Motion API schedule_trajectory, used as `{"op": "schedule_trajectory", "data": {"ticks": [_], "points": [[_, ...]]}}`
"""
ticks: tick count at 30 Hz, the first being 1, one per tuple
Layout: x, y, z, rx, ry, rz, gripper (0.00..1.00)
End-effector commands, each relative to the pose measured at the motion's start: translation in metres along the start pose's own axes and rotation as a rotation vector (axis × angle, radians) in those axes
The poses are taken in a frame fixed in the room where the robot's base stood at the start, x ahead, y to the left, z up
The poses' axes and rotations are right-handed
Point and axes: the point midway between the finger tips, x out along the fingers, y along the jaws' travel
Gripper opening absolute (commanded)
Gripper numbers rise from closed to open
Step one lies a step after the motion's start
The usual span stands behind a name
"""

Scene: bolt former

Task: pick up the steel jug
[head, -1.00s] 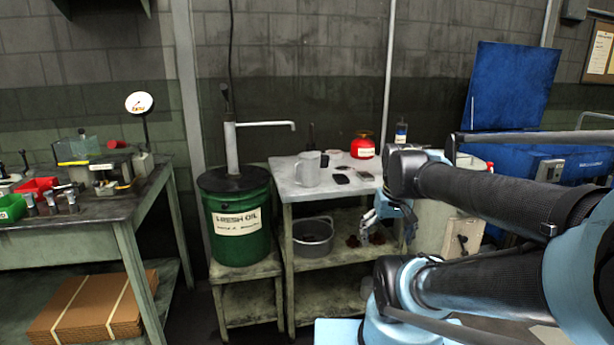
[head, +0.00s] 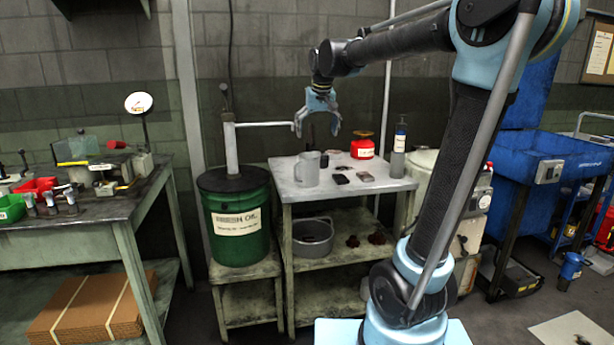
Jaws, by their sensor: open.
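My gripper (head: 318,132) is open and empty, pointing down. In the picture it is above the jug and slightly to its right. The gap in depth between them is hard to tell. Nothing hides the jug.
A red can (head: 362,147), a grey bottle (head: 398,150) and small dark items share the tabletop. A green oil drum (head: 238,222) with a pump spout (head: 265,124) stands left, the spout reaching near my gripper. A grey bucket (head: 312,237) sits on the lower shelf.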

Motion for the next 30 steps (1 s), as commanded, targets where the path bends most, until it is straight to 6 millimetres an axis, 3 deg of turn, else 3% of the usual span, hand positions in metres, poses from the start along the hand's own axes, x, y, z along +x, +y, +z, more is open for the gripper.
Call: {"op": "schedule_trajectory", "data": {"ticks": [3, 8, 24, 30], "points": [[0.0, -0.012, -0.016, -0.009, 0.007, -0.005, 0.93], [0.008, -0.016, -0.023, -0.012, 0.01, -0.007, 0.93], [0.099, -0.015, -0.023, -0.011, 0.01, -0.006, 0.93], [0.119, -0.015, -0.023, -0.011, 0.01, -0.006, 0.93]]}}
